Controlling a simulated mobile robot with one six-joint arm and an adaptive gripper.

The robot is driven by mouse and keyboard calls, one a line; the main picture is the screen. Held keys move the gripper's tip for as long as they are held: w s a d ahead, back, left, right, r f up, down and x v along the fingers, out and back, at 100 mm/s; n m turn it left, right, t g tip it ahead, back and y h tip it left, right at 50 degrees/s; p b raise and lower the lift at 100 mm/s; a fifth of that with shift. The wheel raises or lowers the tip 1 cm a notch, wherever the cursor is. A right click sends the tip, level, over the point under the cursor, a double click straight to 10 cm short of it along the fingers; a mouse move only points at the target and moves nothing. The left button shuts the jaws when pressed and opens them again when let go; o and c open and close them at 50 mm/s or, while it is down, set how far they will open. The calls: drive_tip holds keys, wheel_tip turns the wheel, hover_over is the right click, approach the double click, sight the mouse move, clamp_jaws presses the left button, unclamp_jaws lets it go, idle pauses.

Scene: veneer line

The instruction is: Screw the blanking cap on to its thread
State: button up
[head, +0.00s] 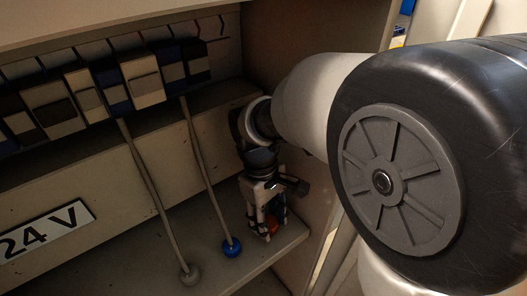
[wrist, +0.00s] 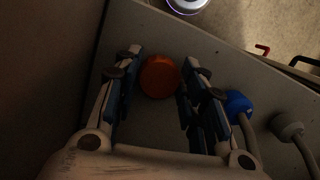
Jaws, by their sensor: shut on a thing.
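The blanking cap is a round orange disc (wrist: 159,76), seen from above between my fingers in the wrist view. In the head view a small red-orange part of it (head: 271,227) shows between the fingers, low over the cabinet's ledge. My gripper (head: 265,229) points down near the right end of this ledge. In the wrist view my gripper (wrist: 162,60) has one finger on each side of the cap and is shut on it. The thread is not visible; whatever lies under the cap is hidden.
A blue cable fitting (head: 232,247) and a grey one (head: 190,273) stand on the ledge (head: 285,246) left of my gripper, their cables running up to a row of terminal blocks (head: 142,80). A side wall (head: 300,195) is close on the right. A "24 V" label (head: 45,231) is at left.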

drive_tip(key=m+y, duration=0.1)
drive_tip(key=m, duration=0.5)
drive_tip(key=shift+m, duration=0.4)
drive_tip(key=o, duration=1.3)
drive_tip(key=shift+o, duration=0.2)
drive_tip(key=shift+c, duration=0.3)
drive_tip(key=shift+r, duration=3.45)
